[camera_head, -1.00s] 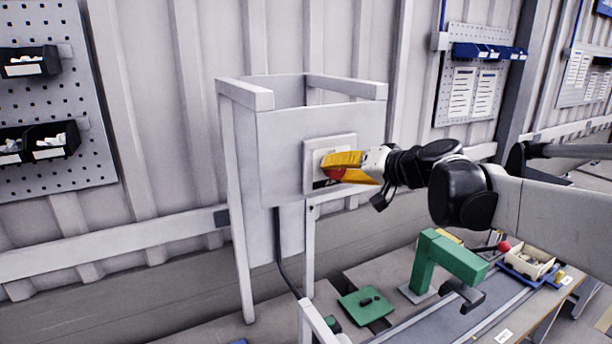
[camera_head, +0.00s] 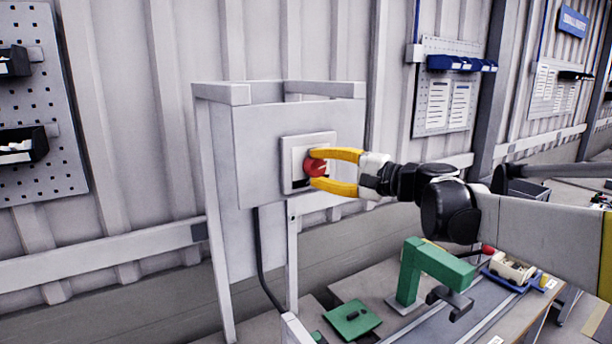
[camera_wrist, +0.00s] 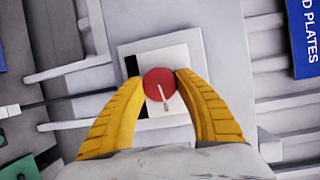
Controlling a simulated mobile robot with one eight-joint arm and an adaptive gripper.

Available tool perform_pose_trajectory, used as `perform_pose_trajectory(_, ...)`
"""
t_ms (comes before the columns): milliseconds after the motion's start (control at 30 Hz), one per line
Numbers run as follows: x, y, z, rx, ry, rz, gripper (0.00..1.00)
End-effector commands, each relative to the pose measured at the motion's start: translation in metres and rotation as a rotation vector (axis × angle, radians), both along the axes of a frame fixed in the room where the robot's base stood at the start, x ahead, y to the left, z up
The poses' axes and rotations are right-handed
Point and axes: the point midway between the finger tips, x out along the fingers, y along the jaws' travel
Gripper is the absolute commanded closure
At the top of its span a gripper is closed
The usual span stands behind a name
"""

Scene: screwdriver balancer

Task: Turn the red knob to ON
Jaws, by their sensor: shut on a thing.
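The red knob (camera_head: 315,168) sits on a pale square plate (camera_head: 289,167) on the front of a grey panel box. My gripper (camera_head: 319,168) is shut on the knob, with one yellow finger above it and one below. In the wrist view, the round knob (camera_wrist: 158,80) lies between the two fingertips (camera_wrist: 159,84), which touch its left and right sides. A white pointer line on the knob runs from its middle toward the lower edge of that picture, slightly right. The plate's lettering is too small to read, so I cannot tell the ON mark.
The box stands on a grey frame (camera_head: 215,240) against a corrugated wall. Below right, a green fixture (camera_head: 440,265) and a green block (camera_head: 353,319) are on a workbench. A blue tray (camera_head: 513,281) is farther right. A cable hangs under the box.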

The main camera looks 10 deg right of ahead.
Motion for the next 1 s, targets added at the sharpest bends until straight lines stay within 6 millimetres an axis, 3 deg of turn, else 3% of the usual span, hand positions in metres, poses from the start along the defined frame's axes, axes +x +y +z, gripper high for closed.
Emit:
perform_pose_trajectory(400,0.0008,-0.0002,0.0010,0.171,0.053,-0.001,0.91)
perform_pose_trajectory(933,0.0008,-0.0002,0.0021,0.192,0.060,-0.001,0.91)
perform_pose_trajectory(967,0.0008,-0.0002,0.0020,0.192,0.060,-0.001,0.55)
perform_pose_trajectory(1000,0.0007,-0.0001,0.0019,0.191,0.059,-0.001,0.43)
